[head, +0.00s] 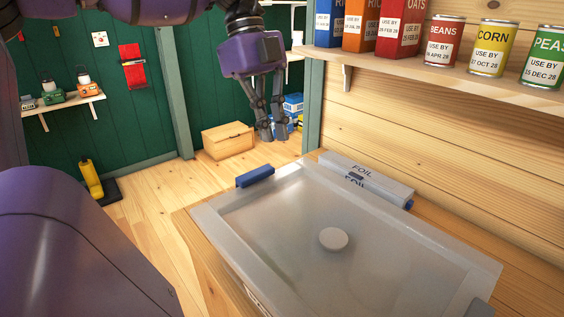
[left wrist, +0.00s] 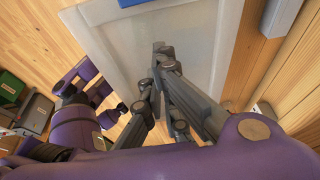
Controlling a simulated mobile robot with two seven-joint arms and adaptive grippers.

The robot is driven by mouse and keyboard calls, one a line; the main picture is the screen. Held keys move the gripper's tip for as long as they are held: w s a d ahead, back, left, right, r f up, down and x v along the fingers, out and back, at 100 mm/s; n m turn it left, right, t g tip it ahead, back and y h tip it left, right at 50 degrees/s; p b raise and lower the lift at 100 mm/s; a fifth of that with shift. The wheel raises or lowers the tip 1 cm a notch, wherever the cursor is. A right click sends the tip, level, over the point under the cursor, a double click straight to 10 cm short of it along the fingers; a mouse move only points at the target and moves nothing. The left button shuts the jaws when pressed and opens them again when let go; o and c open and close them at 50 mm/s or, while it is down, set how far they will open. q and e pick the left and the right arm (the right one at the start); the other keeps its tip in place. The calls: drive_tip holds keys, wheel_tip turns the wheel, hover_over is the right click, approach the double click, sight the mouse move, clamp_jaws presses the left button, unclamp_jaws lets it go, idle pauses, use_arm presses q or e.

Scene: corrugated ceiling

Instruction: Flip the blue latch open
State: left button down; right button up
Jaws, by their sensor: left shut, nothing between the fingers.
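A grey container with a translucent lid (head: 290,215) and a round pale knob (head: 334,239) stands on a wooden table. A blue latch (head: 255,176) is on its far left edge and looks to stick out from the rim. Another blue piece (head: 408,205) shows at the right edge beside the foil box. My left gripper (head: 272,136) is shut and empty, above and beyond the blue latch in the picture, apart from it.
A foil box (head: 365,176) lies along the container's far side. A shelf (head: 400,60) with boxes and cans, among them beans (head: 443,43), overhangs the right side. A wooden box (head: 228,140) sits on the floor behind.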

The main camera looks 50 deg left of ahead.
use_arm(q)
drive_tip(key=x, duration=1)
drive_tip(key=shift+s, duration=0.25)
drive_tip(key=a, duration=0.1)
drive_tip(key=a+p, duration=0.1)
drive_tip(key=a, duration=0.1)
drive_tip(key=shift+w+a+r, duration=0.15)
drive_tip(key=shift+r, duration=0.05)
drive_tip(key=shift+a, duration=0.25)
drive_tip(key=shift+a+f, duration=0.1)
use_arm(e)
drive_tip(key=shift+r, duration=0.7)
use_arm(q)
drive_tip(key=shift+p, duration=0.3)
use_arm(e)
drive_tip(key=shift+w+r, duration=0.1)
use_arm(q)
drive_tip(key=shift+a+h, duration=0.15)
drive_tip(key=shift+h, duration=0.15)
drive_tip(key=shift+a, duration=0.2)
use_arm(e)
drive_tip(key=shift+w+a+r, duration=0.15)
drive_tip(key=shift+r, duration=0.2)
